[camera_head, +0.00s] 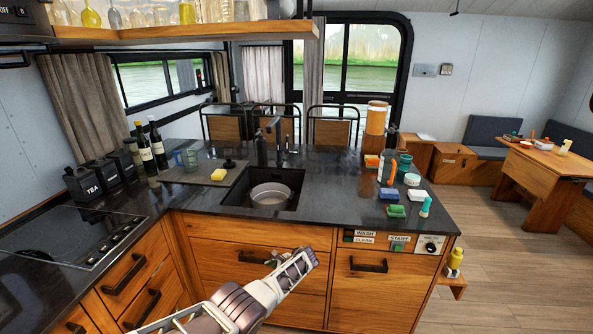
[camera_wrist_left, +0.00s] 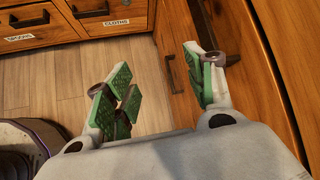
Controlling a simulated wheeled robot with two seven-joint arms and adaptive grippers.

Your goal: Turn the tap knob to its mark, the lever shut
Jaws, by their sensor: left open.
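A dark tap (camera_head: 278,135) stands behind the sink (camera_head: 240,190) in the counter. Its knob and lever are too small to make out, so I cannot tell the lever's position or see a mark. My left gripper (camera_head: 290,268) is in front of the wooden drawer fronts, below the counter edge and well apart from the tap. In the left wrist view the left gripper (camera_wrist_left: 158,92) is open, its green-padded fingers apart with nothing between them. My right gripper is in neither view.
A round metal pan (camera_head: 270,194) sits in the sink. A yellow sponge (camera_head: 218,174) lies on a board left of it. Bottles (camera_head: 156,145) stand farther left. Several sponges and containers (camera_head: 396,211) crowd the right counter. A panel knob (camera_head: 430,245) is at front right.

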